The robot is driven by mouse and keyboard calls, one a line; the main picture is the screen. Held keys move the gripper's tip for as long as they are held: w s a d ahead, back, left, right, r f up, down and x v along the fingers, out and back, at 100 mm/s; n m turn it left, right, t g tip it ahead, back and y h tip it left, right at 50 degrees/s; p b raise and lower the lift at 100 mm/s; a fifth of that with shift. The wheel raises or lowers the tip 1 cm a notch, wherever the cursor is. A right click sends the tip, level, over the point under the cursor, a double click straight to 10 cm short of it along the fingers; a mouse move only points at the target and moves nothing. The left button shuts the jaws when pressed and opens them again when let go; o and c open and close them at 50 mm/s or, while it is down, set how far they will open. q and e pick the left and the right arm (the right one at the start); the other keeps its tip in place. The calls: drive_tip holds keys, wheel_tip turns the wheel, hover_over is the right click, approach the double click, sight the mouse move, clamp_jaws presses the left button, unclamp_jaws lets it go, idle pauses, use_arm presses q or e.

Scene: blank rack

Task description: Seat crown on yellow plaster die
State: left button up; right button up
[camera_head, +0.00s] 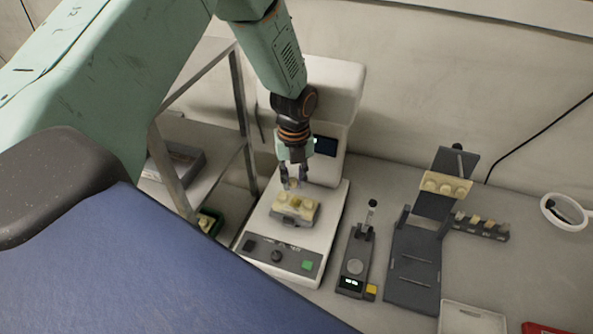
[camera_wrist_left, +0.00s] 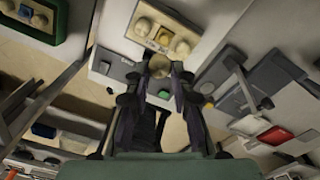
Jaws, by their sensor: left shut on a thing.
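My left gripper (camera_head: 291,184) points down over the white machine, its fingers closed on a small cream crown. A plaster model block with several cream lumps (camera_head: 309,206) sits on the machine's platform in a grey holder (camera_head: 289,218). The yellow plaster die (camera_head: 295,203) is in the middle of this block, and it also shows in the left wrist view (camera_wrist_left: 165,38). The crown is near the die and looks apart from it. My right gripper is not in view.
The white machine (camera_head: 329,270) has knobs and a green button at its front. A dark gauge (camera_head: 356,262) and a dark stand (camera_head: 413,263) with a cream block are to its right. A metal frame (camera_head: 173,165) stands close on the left. A white bowl (camera_head: 567,213) lies far right.

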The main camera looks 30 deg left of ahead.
sight(297, 180)
use_arm(q)
drive_tip(key=shift+w+a+r, duration=0.1)
drive_tip(key=shift+w+r, duration=0.25)
drive_tip(key=shift+w, duration=0.3)
drive_tip(key=shift+s+f+b, duration=0.15)
drive_tip(key=shift+f+b, duration=0.5)
drive_tip(key=shift+b, duration=0.05)
drive_tip(key=shift+d+f+b, duration=0.15)
drive_tip(key=shift+f+b, duration=0.3)
drive_tip(key=shift+f, duration=0.15)
drive_tip(key=shift+d+f+b, duration=0.15)
drive_tip(key=shift+f+b, duration=0.25)
drive_tip(key=shift+f, duration=0.2)
drive_tip(key=shift+s+a+f+b, duration=0.1)
drive_tip(key=shift+f+b, duration=0.35)
drive_tip(key=shift+f, duration=0.35)
drive_tip(key=shift+s+a+f, duration=0.1)
drive_tip(key=shift+f, duration=0.2)
drive_tip(key=shift+r, duration=0.1)
